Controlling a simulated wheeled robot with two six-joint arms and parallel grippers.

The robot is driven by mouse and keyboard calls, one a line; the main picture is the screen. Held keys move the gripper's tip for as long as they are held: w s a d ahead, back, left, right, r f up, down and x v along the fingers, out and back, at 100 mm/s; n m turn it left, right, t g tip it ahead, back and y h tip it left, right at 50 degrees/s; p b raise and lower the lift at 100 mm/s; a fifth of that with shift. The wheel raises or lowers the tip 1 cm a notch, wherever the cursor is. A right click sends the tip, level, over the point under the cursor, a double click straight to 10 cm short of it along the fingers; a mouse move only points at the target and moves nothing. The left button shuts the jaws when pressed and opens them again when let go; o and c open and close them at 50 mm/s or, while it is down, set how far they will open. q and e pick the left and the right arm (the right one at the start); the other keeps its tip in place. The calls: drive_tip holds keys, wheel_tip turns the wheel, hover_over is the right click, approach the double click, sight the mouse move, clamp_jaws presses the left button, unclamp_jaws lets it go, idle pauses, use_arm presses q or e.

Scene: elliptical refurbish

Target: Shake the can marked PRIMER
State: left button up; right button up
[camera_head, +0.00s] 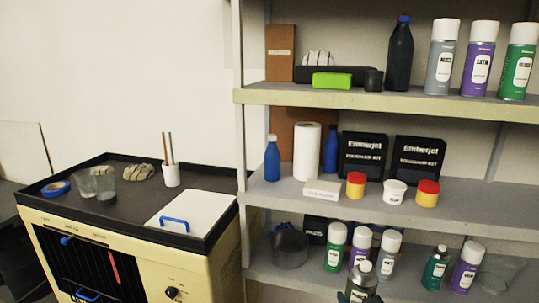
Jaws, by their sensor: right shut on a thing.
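My right gripper (358,298) shows only as a dark tip at the bottom edge. It is shut on a greyish can (363,278) with a bare metal top, held upright in front of the lowest visible shelf. The label on this can is too small to read, so I cannot tell whether it says PRIMER. A grey can (442,60) with a white cap stands on the top shelf, and another grey can (387,252) stands on the lowest visible shelf; their labels are not clearly legible. My left gripper is out of view.
The shelf unit (350,97) holds several other spray cans, bottles and tubs. A purple can (466,266) and a teal can (436,268) stand to the right of the held can. At left is a cream cabinet (209,265) with cups, tape and a white board on top.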

sight(370, 285)
drive_tip(key=r, duration=0.4)
drive_tip(key=s+r, duration=0.1)
drive_tip(key=r, duration=0.2)
drive_tip(key=shift+d, duration=0.2)
drive_tip(key=f, duration=0.7)
drive_tip(key=shift+w+a+f, duration=0.1)
drive_tip(key=shift+a, duration=0.15)
drive_tip(key=shift+w+f, duration=0.1)
drive_tip(key=shift+f, duration=0.05)
drive_tip(key=r, duration=0.7)
drive_tip(key=shift+s+d+r, duration=0.25)
drive_tip(key=shift+r, duration=0.05)
drive_tip(key=f, duration=0.8)
drive_tip(key=shift+w+a, duration=0.2)
drive_tip(key=shift+a, duration=0.05)
drive_tip(key=shift+d+r, duration=0.1)
drive_tip(key=shift+r, duration=0.1)
drive_tip(key=shift+s+d, duration=0.1)
drive_tip(key=shift+s, duration=0.05)
